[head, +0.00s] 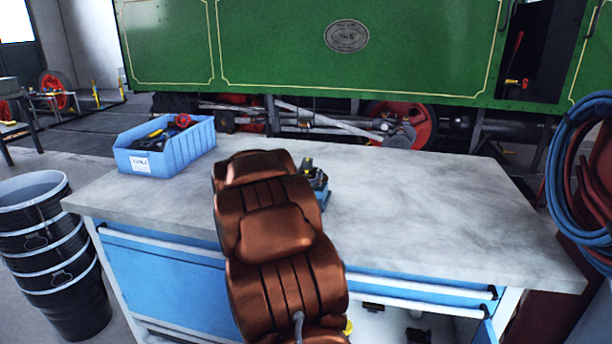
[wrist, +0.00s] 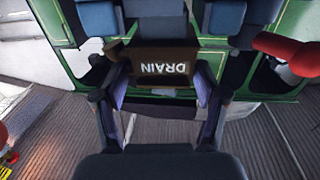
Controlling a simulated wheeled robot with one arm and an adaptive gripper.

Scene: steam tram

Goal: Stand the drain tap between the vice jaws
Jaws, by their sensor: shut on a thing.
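In the wrist view a dark brown block lettered DRAIN, upside down, sits between the fingers of my gripper (wrist: 160,22); I take it as the drain tap (wrist: 148,56). My gripper is shut on it. A red rounded handle (wrist: 285,50) shows to the right; whether it belongs to the tap is unclear. In the head view a blue and dark vice (head: 318,184) stands on the workbench, partly hidden behind my arm. Its jaws cannot be made out clearly. My gripper and the tap are hidden in the head view.
The grey workbench top (head: 430,215) is clear to the right. A blue bin (head: 165,152) with tools stands at its left. Stacked black buckets (head: 55,250) stand left of the bench. Coiled hoses (head: 585,170) hang at the right. A green tram (head: 270,45) stands behind.

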